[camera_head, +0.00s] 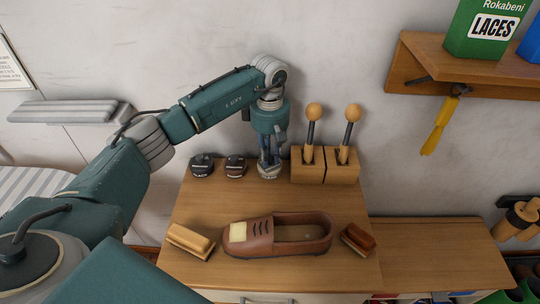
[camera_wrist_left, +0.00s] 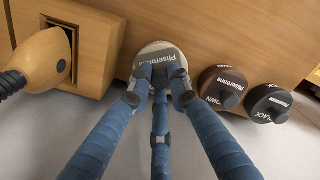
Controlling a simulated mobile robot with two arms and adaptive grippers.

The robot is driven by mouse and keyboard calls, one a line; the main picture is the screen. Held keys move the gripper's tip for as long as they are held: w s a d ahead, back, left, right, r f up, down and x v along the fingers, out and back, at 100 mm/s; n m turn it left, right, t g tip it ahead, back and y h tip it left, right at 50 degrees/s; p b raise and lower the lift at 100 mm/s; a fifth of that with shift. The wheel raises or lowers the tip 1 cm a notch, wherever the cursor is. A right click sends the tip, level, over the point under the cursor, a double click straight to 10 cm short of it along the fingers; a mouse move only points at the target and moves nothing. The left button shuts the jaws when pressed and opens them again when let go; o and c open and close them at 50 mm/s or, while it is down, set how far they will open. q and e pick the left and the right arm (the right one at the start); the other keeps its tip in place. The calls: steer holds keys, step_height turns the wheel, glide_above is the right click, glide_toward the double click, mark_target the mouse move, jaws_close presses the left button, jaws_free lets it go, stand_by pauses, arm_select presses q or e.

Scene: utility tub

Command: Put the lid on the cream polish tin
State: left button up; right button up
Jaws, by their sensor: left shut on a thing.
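The cream polish tin (camera_head: 268,174) stands at the back of the wooden bench top, left of the wooden block. My left gripper (camera_head: 268,160) comes down from above, right over it. The lid's pale round rim shows around the fingertips. The lid lies over the tin and hides most of it. I cannot tell whether the lid touches the tin or is just above it. My right gripper is not in view.
A brown tin (camera_head: 235,166) and a black tin (camera_head: 202,165) stand left of the cream one. A wooden block (camera_head: 325,172) with two round-handled tools stands close on the right. A brown shoe (camera_head: 278,235) lies in front between two brushes. The wall is close behind.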

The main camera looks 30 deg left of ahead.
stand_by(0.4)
arm_select(q)
steer(key=o, duration=1.5)
steer(key=shift+c, duration=0.2)
steer(key=shift+r+p, duration=2.05)
steer(key=shift+r, duration=1.45)
jaws_close()
